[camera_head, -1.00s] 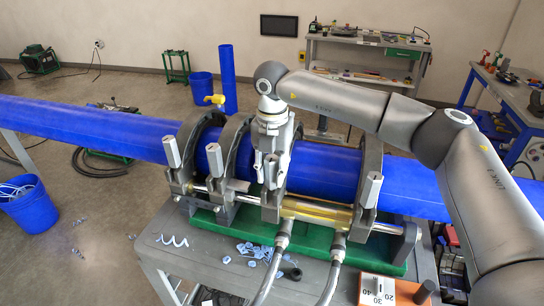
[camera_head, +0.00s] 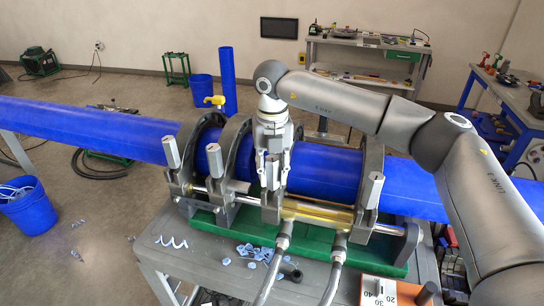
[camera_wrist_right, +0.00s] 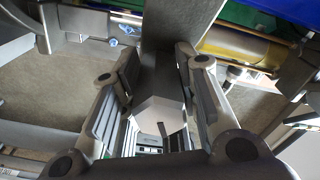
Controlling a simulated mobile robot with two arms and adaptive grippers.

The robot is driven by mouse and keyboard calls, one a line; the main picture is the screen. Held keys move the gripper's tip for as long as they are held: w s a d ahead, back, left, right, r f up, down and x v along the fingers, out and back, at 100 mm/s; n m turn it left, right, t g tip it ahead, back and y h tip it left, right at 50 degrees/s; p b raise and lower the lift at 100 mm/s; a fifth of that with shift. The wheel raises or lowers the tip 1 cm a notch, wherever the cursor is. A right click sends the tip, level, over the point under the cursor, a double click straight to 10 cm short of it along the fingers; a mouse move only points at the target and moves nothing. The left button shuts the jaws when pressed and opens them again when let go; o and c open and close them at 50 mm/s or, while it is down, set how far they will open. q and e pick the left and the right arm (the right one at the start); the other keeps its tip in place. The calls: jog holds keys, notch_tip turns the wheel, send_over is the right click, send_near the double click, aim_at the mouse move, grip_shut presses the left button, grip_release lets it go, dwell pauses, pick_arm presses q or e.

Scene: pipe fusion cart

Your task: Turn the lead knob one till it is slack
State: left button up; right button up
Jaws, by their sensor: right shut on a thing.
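Grey block-shaped clamp knobs stand on the dark ring clamps around the blue pipe (camera_head: 325,172). Two knobs, the far left one (camera_head: 172,152) and its neighbour (camera_head: 215,160), stand free, as does the rightmost knob (camera_head: 374,190). My right gripper (camera_head: 272,180) points down at the third clamp from the left and is shut on the knob there. In the right wrist view that knob (camera_wrist_right: 160,110) sits between both finger pads. In the head view the gripper mostly hides it. No lettering tells which knob is the lead one. My left gripper is not in view.
The clamps sit on a green base (camera_head: 315,235) on a grey cart (camera_head: 200,262). Two hoses run down from a brass-coloured cylinder (camera_head: 318,213). Blue shavings (camera_head: 250,252) lie in front. A yellow-handled valve (camera_head: 214,101) stands behind the pipe.

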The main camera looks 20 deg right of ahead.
jog(key=shift+n, duration=0.6)
jog(key=shift+n, duration=1.5)
jog(key=shift+d, duration=0.1)
jog(key=n, duration=0.2)
jog(key=shift+n+b, duration=0.3)
jog(key=shift+n, duration=1.6)
